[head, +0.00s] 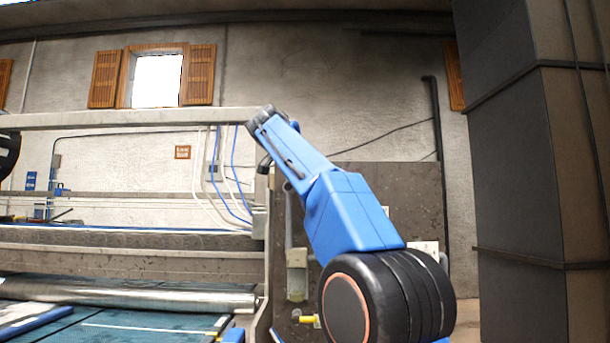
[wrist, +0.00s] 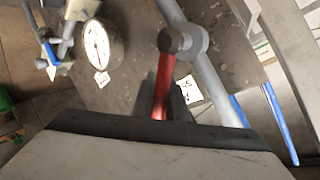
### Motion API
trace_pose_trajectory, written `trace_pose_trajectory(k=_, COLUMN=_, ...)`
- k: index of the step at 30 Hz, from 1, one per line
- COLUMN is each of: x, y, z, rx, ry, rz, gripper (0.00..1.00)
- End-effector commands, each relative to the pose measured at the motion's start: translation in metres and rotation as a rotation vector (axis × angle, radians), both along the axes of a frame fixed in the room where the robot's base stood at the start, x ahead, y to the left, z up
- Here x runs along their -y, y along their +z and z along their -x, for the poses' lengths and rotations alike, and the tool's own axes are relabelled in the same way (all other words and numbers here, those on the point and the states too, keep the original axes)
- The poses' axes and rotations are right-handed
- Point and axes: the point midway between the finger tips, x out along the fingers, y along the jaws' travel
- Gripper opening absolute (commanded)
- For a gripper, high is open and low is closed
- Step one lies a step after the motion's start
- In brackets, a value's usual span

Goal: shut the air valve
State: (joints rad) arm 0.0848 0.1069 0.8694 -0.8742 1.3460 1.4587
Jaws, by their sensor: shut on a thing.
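The air valve shows in the wrist view as a red lever (wrist: 165,85) with a dark round hub (wrist: 174,41) on a grey pipe (wrist: 205,72). The pipe slants from upper middle to lower right, and the lever points down the picture at an angle to it. My gripper (wrist: 162,102) is shut on the red lever, with a dark finger on each side. The lever's lower end is hidden by the fingers and the gripper body. In the head view I cannot make out the red lever or my gripper.
A round white gauge (wrist: 96,42) stands left of the valve, with a blue-handled fitting (wrist: 50,52) beyond it. A white label (wrist: 187,90) is close to the pipe. In the head view, a dark speckled panel (head: 350,185) stands behind my blue arm, with rollers (head: 140,294) at left.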

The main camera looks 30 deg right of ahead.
Motion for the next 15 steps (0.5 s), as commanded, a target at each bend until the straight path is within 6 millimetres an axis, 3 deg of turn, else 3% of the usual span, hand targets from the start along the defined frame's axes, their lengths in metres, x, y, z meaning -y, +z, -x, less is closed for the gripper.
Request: trace_pose_trajectory(k=15, x=0.007, y=-0.032, z=0.005, rx=0.269, ry=-0.003, rz=-0.399, gripper=0.00)
